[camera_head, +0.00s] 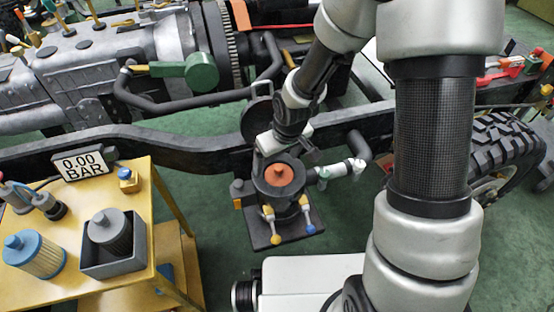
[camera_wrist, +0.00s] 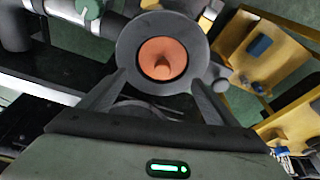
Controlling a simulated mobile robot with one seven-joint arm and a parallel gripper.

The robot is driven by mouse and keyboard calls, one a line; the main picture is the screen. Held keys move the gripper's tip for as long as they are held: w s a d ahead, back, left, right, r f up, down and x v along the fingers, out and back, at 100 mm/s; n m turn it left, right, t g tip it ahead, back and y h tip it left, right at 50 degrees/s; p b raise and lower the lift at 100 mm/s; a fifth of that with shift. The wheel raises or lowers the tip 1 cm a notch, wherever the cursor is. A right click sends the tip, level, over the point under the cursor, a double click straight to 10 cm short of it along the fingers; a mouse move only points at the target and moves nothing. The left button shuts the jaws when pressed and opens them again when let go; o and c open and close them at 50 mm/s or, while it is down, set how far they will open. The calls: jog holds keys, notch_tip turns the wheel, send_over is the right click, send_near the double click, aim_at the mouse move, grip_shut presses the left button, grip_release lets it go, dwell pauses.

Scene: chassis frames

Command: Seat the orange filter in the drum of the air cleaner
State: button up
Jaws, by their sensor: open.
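The orange filter (camera_head: 279,174) is inside the dark grey drum (camera_head: 264,190) of the air cleaner, knob upward. In the wrist view, the orange filter top (camera_wrist: 176,52) sits within the drum's round grey rim (camera_wrist: 127,42), with a dark ring around it. How deep it sits is unclear. My gripper (camera_wrist: 160,78) is open, its two fingers apart on the near side of the drum, with nothing seen held. In the head view, my gripper (camera_head: 284,141) is just behind the drum; its fingertips are hard to make out there.
A yellow cart (camera_head: 90,200) at left holds a blue-topped filter (camera_head: 36,257), a grey filter (camera_head: 108,230) in a grey bin (camera_head: 115,264), and a 0.00 BAR gauge (camera_head: 84,164). Yellow and blue tipped clips (camera_head: 310,229) hang at the drum's front. A dark frame rail (camera_head: 190,150) runs behind.

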jog(key=p+v, duration=0.3)
jog(key=v, duration=0.9)
jog(key=shift+p, duration=0.35)
jog(key=shift+w, duration=0.1)
